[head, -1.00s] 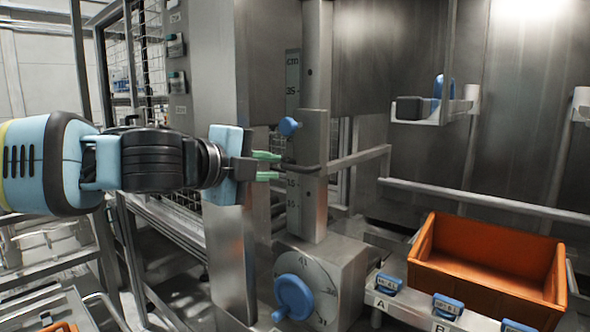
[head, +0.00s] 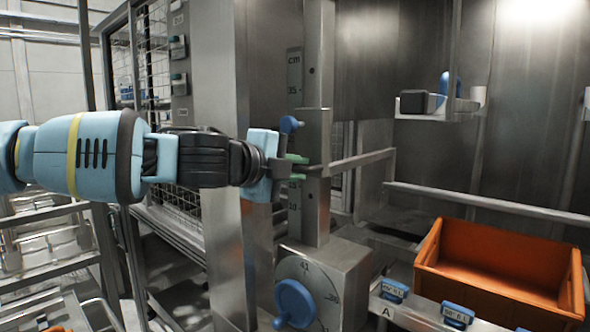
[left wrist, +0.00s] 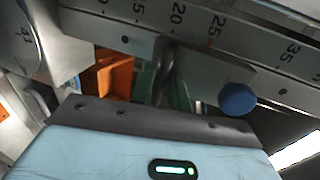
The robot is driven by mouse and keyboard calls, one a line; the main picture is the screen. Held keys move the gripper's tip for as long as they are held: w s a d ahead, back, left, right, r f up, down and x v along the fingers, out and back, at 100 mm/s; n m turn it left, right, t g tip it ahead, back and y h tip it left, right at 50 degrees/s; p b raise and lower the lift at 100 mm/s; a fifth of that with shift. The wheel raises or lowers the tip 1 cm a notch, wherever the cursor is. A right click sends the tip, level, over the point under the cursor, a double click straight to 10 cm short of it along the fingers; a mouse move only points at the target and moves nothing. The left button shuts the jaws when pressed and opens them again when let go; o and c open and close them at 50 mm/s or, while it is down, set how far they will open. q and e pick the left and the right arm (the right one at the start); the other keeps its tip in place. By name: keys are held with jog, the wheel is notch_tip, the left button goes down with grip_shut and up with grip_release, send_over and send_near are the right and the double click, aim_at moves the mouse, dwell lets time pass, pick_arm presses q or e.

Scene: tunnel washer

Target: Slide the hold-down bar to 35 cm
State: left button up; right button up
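The hold-down bar's grey slide block (head: 316,140) sits on an upright post with a cm scale (head: 294,78). The block has a blue knob (head: 290,124) at its upper left and a dark handle on its front. It is below the 35 mark. In the left wrist view, the scale (left wrist: 190,30) shows marks up to 35, and the blue knob (left wrist: 237,99) is right of the fingers. My left gripper (head: 295,168) has its green fingers on either side of the handle (left wrist: 165,76). Whether they press on it is unclear. My right gripper is out of view.
A blue dial handwheel (head: 295,303) is on a housing at the post's foot. An orange crate (head: 497,290) stands at the lower right near blue labelled tags (head: 457,313). A horizontal rail (head: 480,202) runs behind the crate. A mesh guard is behind my left arm.

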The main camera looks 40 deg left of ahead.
pick_arm(q)
grip_shut()
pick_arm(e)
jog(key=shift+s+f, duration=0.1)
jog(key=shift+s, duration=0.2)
